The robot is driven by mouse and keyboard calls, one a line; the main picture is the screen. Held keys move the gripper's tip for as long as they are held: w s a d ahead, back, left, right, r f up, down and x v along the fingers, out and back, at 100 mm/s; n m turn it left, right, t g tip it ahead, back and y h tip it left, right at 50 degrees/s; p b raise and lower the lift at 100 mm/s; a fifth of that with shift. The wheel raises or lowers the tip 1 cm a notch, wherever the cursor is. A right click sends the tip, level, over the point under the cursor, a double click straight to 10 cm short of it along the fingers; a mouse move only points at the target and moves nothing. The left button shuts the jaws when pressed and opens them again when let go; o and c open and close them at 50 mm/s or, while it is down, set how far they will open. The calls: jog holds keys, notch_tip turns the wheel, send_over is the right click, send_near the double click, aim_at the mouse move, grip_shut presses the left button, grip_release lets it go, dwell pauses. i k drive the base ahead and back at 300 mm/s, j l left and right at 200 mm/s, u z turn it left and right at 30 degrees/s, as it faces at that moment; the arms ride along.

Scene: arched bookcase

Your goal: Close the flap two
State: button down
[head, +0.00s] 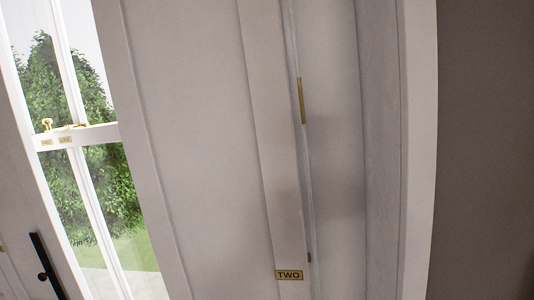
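Flap two (200,130) is a tall pale panel filling the middle of the head view, tilted in the picture. A small brass label (289,275) reading "TWO" sits low on its right-hand border strip. A thin brass strip (301,100), perhaps a hinge, shows along the seam on that side. How far the flap stands open is hard to tell. My gripper is not in view, and no contact with the flap shows.
A white-framed window (85,134) with brass fittings is at the left, with greenery outside. A black bar handle (46,265) is at the lower left. A pale frame (415,150) and a plain brown-grey wall (488,150) are at the right.

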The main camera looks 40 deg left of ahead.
aim_at(199, 89)
jog(key=i+l+u, duration=0.1)
jog(key=u, duration=0.35)
jog(key=i+l+u, duration=0.15)
jog(key=u, duration=0.3)
